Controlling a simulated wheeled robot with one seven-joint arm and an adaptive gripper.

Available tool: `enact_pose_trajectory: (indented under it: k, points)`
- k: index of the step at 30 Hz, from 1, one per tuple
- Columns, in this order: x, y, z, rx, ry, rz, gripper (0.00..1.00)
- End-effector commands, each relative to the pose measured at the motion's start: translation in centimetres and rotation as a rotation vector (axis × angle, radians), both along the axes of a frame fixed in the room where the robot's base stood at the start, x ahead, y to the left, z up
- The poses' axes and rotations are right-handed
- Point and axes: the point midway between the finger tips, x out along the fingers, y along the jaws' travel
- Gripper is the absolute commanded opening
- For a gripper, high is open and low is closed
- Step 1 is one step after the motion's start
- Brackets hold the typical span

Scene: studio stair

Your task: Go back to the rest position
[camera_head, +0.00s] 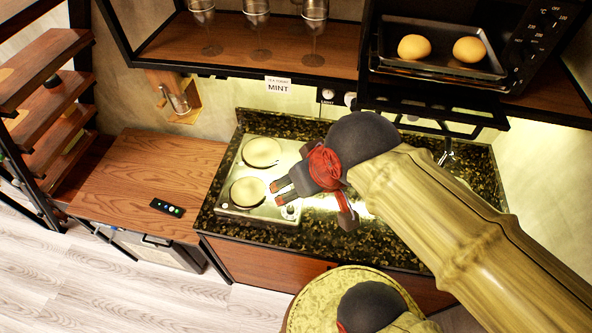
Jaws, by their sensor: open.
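My gripper (279,193) is at the end of my arm, which reaches in from the lower right over the dark speckled counter (371,246). Its fingers are apart and nothing is between them. The fingertips show over the right part of the two-plate hob (236,211), beside its front plate (247,192). I cannot tell how high above the hob they are. My arm hides much of the counter's right side.
Above the counter are a shelf with several hanging glasses (258,22) and an open oven whose tray (433,66) holds two buns (414,48). Open shelves (45,70) stand far left. Floor (130,300) is clear lower left.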

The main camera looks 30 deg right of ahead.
Motion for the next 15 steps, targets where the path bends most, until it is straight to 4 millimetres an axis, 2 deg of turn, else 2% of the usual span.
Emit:
enact_pose_trajectory:
  k: [5, 8, 15]
  points:
    - [0.0, 0.0, -1.0, 0.000, 0.000, -0.001, 0.65]
    - [0.0, 0.0, -2.5, 0.001, 0.000, -0.002, 0.65]
    - [0.0, 0.0, -7.8, 0.001, 0.001, -0.002, 0.65]
